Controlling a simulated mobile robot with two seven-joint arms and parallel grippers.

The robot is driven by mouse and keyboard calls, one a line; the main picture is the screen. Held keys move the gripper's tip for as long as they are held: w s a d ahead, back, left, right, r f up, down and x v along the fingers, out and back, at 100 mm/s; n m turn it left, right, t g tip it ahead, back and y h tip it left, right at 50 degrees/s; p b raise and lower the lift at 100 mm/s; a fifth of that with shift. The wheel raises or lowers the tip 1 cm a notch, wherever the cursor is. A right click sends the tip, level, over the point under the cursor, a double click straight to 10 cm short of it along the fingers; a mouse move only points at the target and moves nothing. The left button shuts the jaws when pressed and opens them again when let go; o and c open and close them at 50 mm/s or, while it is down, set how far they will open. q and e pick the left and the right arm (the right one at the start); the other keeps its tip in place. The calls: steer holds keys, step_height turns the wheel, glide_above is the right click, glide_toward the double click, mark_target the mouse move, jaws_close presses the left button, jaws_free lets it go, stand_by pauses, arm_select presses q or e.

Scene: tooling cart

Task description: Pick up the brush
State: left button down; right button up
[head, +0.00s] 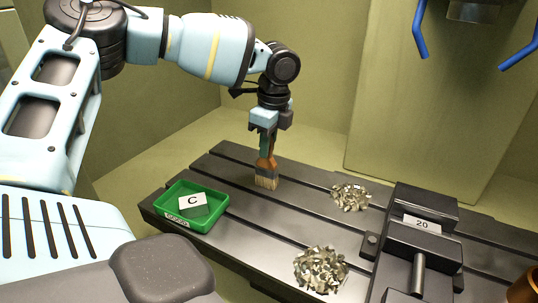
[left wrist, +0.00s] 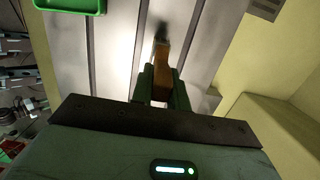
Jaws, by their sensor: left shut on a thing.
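The brush (head: 266,176) has a wooden handle and pale bristles. It hangs upright, bristles down, from my left gripper (head: 265,139), over the back part of the slotted grey table (head: 237,163). The left gripper is shut on the brush's handle. In the left wrist view the handle (left wrist: 162,66) sits between the green fingers of the gripper (left wrist: 161,84), with the dark brush end beyond. I cannot tell whether the bristle tips touch the table. My right gripper is not in view.
A green tray (head: 172,216) with a card marked C stands left on the table. Two piles of metal chips lie on it, one at the back (head: 350,196) and one in front (head: 320,270). A dark vise (head: 427,204) marked 20 stands at right. Blue hooks (head: 420,30) hang above.

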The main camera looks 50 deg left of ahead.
arm_select(q)
steer(key=r, duration=1)
steer(key=shift+w+a, duration=0.2)
steer(key=shift+w, duration=0.1)
steer(key=shift+d+f, duration=0.1)
steer(key=shift+f, duration=0.05)
